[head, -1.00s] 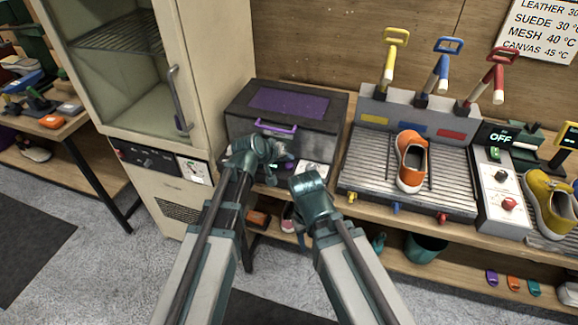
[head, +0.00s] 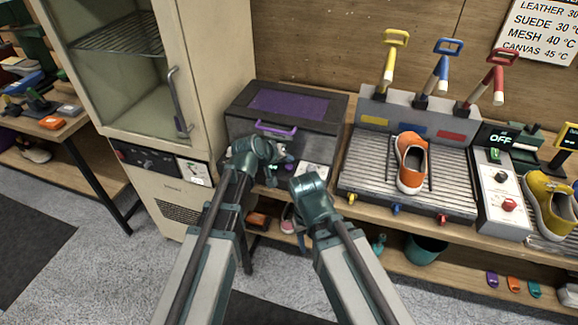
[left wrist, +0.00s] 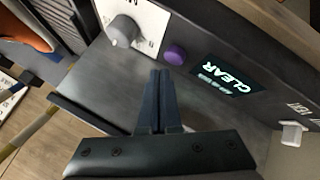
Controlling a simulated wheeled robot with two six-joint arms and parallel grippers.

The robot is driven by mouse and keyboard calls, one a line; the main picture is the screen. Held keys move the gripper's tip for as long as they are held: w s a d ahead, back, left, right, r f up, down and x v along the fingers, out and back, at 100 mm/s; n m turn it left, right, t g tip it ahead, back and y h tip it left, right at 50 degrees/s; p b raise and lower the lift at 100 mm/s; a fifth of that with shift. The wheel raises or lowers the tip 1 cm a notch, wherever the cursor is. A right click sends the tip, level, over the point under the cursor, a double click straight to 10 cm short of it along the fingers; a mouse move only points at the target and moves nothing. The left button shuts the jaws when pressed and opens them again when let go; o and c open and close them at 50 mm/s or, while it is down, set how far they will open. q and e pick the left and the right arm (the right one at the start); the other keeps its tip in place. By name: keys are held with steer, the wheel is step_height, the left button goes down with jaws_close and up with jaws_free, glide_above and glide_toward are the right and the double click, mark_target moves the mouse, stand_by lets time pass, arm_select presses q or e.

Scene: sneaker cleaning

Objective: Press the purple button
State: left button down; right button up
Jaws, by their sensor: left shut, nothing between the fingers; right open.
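The purple button (left wrist: 175,55) is a small round knob on the dark front panel of a box, between a grey dial and a lit display reading CLEAR in the left wrist view. It shows as a small purple spot in the head view (head: 289,167). My left gripper (left wrist: 159,73) is shut and empty, its fingertips just below and left of the button in the left wrist view. Whether they touch it I cannot tell. In the head view my left gripper (head: 277,156) is in front of the box. My right gripper (head: 308,190) is lower and right, its fingers mostly hidden.
The dark box (head: 325,103) has a purple top panel and a purple handle (head: 276,130). A tall cream cabinet (head: 215,75) stands to its left. To its right, an orange shoe (head: 411,163) lies on a ribbed rack (head: 365,185) with colored levers behind.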

mark_target(287, 169)
arm_select(q)
steer(key=shift+f, duration=0.15)
stand_by(0.6)
steer(key=shift+f+b, duration=0.25)
steer(key=shift+b, duration=0.2)
steer(key=shift+f+b, duration=0.5)
steer(key=shift+f, duration=0.05)
stand_by(0.5)
steer(key=shift+r, duration=0.1)
steer(key=shift+r+p, duration=0.9)
steer(key=shift+p, duration=0.1)
step_height(287, 169, up, 5)
steer(key=p, duration=0.5)
